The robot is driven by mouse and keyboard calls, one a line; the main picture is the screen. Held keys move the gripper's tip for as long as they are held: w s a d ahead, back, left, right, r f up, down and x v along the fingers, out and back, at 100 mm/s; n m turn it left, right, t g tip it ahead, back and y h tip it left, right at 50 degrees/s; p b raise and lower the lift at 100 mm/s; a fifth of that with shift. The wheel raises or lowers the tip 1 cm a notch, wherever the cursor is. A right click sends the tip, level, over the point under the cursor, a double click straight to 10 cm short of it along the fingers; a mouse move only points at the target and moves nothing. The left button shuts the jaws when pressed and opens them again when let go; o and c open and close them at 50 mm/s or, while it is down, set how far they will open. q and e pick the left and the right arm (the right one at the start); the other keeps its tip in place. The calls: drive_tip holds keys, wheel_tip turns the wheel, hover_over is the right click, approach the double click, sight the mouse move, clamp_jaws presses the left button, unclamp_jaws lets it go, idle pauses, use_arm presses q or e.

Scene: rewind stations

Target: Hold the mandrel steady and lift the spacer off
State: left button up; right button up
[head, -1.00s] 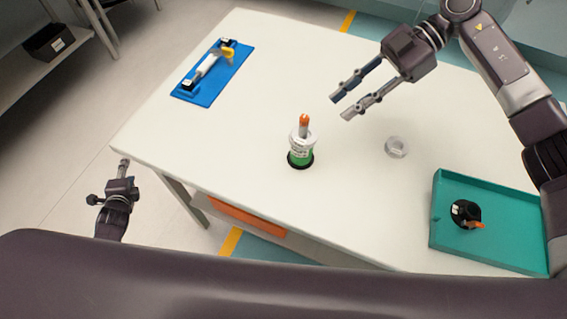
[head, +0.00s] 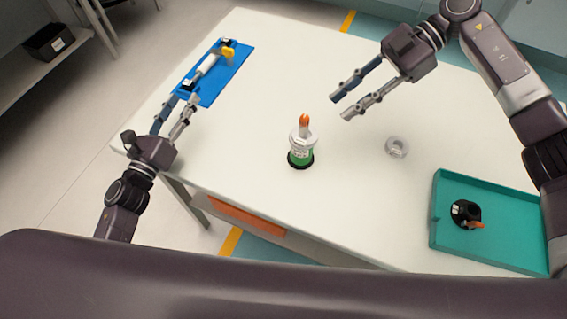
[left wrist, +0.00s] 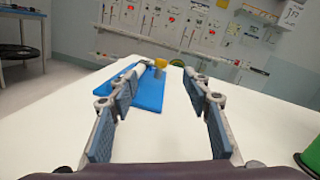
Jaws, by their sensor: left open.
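The mandrel (head: 305,120) stands upright near the middle of the white table, with an orange tip on top. A white ring-like piece, which looks like the spacer (head: 301,140), sits around it above a green section (head: 300,156) and a black base. In the left wrist view, only part of the green section (left wrist: 311,146) shows at the right edge. My left gripper (head: 182,98) is open and empty over the table's left side, apart from the mandrel; its fingers also show in the left wrist view (left wrist: 160,74). My right gripper (head: 341,107) is open and empty, up and right of the mandrel.
A blue mat (head: 226,80) with a white roller and a yellow part lies at the back left, just beyond my left fingertips. A loose grey ring (head: 396,147) lies right of the mandrel. A teal tray (head: 500,253) holds a black part with an orange piece.

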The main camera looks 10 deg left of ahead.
sight(296, 154)
use_arm(q)
drive_tip(key=s+d+m+h, duration=0.1)
drive_tip(key=d, duration=0.2)
drive_tip(key=s+d+r+m+h, duration=0.1)
drive_tip(key=d, duration=0.3)
drive_tip(key=s+d+m+h, duration=0.1)
drive_tip(key=d, duration=0.2)
drive_tip(key=shift+s+d+r+g+h, duration=0.15)
drive_tip(key=shift+s+r+g+h, duration=0.15)
drive_tip(key=shift+s+r+h, duration=0.1)
drive_tip(key=s+d+r+m+g+h, duration=0.25)
drive_tip(key=s+d+m+h, duration=0.35)
drive_tip(key=d, duration=0.6)
drive_tip(key=s+d+f+y, duration=0.1)
drive_tip(key=f, duration=0.1)
drive_tip(key=s+d+f+y, duration=0.1)
drive_tip(key=d+f, duration=0.1)
drive_tip(key=s+d+f+n+y, duration=0.1)
drive_tip(key=f, duration=0.1)
drive_tip(key=shift+s+d+y, duration=0.35)
drive_tip(key=shift+d+y, duration=0.05)
drive_tip(key=shift+d+f, duration=0.1)
drive_tip(key=shift+f, duration=0.2)
drive_tip(key=shift+w+d+f, duration=0.1)
drive_tip(key=shift+w, duration=0.15)
drive_tip(key=x, duration=1.1)
drive_tip(key=shift+w+f, duration=0.15)
clamp_jaws()
